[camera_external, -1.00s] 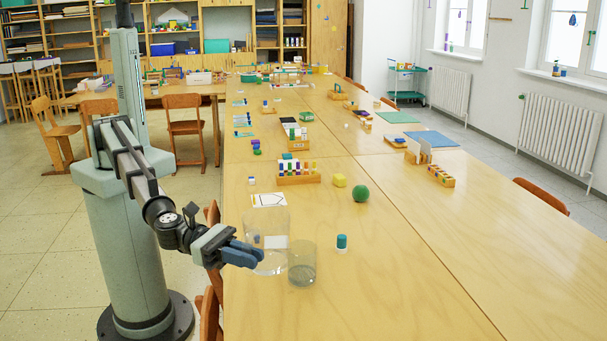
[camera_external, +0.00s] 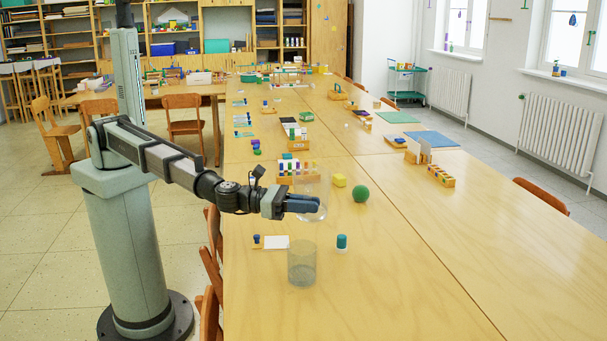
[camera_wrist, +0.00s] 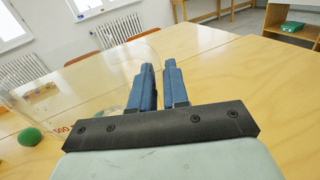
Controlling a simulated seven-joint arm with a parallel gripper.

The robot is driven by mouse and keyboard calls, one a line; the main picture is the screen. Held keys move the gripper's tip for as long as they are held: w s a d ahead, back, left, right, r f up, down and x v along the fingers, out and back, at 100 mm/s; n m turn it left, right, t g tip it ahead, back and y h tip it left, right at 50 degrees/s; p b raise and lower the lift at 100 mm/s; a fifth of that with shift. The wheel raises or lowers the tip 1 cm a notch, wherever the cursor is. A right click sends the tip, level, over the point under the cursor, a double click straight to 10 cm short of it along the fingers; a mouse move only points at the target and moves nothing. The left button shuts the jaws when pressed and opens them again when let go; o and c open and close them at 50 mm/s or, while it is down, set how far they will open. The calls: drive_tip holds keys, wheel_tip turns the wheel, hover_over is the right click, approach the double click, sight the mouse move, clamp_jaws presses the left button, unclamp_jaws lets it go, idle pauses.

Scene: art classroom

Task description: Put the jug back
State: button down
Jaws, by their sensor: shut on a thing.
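The clear jug (camera_external: 312,214) is see-through, and its outline shows around and below my gripper (camera_external: 303,203) in the external view. My blue fingers are shut on it and hold it above the table. A clear grey-tinted glass vessel (camera_external: 301,264) stands on the table in front of and below the gripper.
A green ball (camera_external: 361,193), yellow block (camera_external: 339,180) and peg rack (camera_external: 298,170) stand beyond. The front right table (camera_external: 420,290) is clear.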

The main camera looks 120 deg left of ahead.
drive_tip(key=s+a+n+g+y, duration=0.15)
drive_tip(key=s+a, duration=0.25)
drive_tip(key=a, duration=0.5)
drive_tip(key=s+a+n+g+y, duration=0.15)
drive_tip(key=s+a, duration=0.25)
drive_tip(key=a, duration=0.5)
drive_tip(key=s+a+n+y, duration=0.15)
drive_tip(key=s+a, duration=0.25)
drive_tip(key=a, duration=0.5)
drive_tip(key=shift+m, duration=0.35)
drive_tip(key=shift+w+f, duration=0.2)
drive_tip(key=shift+f, duration=7.3)
drive_tip(key=shift+f, duration=0.15)
drive_tip(key=c, duration=1.1)
unclamp_jaws()
drive_tip(key=v, duration=1.2)
drive_tip(key=shift+w+d, duration=0.1)
drive_tip(key=shift+d, duration=0.05)
